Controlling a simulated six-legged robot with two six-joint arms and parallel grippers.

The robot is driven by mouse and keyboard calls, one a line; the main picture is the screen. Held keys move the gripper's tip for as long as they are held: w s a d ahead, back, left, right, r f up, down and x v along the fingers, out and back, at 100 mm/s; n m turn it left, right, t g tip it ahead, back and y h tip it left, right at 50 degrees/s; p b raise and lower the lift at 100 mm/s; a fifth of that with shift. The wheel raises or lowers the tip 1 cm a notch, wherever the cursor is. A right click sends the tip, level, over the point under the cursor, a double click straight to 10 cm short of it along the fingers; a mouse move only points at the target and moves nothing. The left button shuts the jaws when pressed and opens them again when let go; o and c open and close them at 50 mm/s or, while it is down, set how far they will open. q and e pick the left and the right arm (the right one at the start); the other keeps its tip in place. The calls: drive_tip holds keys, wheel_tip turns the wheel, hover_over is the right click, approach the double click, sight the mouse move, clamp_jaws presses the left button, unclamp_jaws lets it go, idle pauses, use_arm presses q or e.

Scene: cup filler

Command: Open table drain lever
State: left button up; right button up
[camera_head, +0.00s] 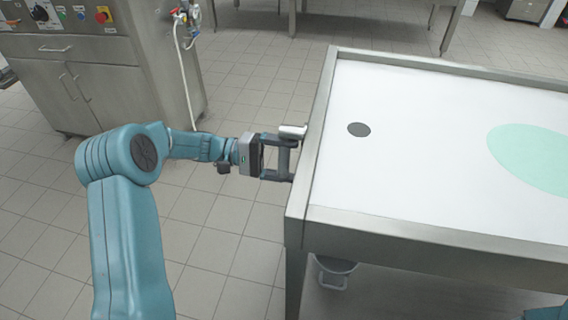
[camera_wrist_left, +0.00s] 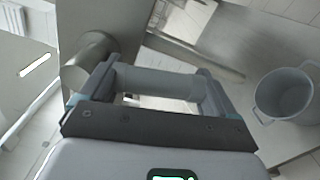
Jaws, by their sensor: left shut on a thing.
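The table (camera_head: 420,215) has a white top with a raised metal rim and a dark round drain (camera_head: 358,129) near its left end. A metal lever (camera_head: 293,131) sticks out at the table's left side; its cylindrical end also shows in the left wrist view (camera_wrist_left: 88,62). My left gripper (camera_head: 291,160) is at that left edge, its fingers pointing at the table. In the left wrist view it is shut on a grey bar-like part of the lever (camera_wrist_left: 160,84), which lies across between the fingers. My right gripper is not in view.
A grey bucket (camera_head: 335,270) stands under the table; it also shows in the left wrist view (camera_wrist_left: 284,95). A steel cabinet (camera_head: 85,70) with knobs and a hose stands at the back left. A pale green patch (camera_head: 530,155) lies on the table top. Tiled floor is clear left of the table.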

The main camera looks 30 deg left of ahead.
use_arm(q)
drive_tip(key=shift+a, duration=0.1)
idle(0.3)
drive_tip(key=o, duration=1.2)
drive_tip(key=p+v, duration=0.2)
drive_tip(key=v, duration=1.4)
drive_tip(key=shift+a, duration=0.2)
drive_tip(key=shift+s, duration=0.1)
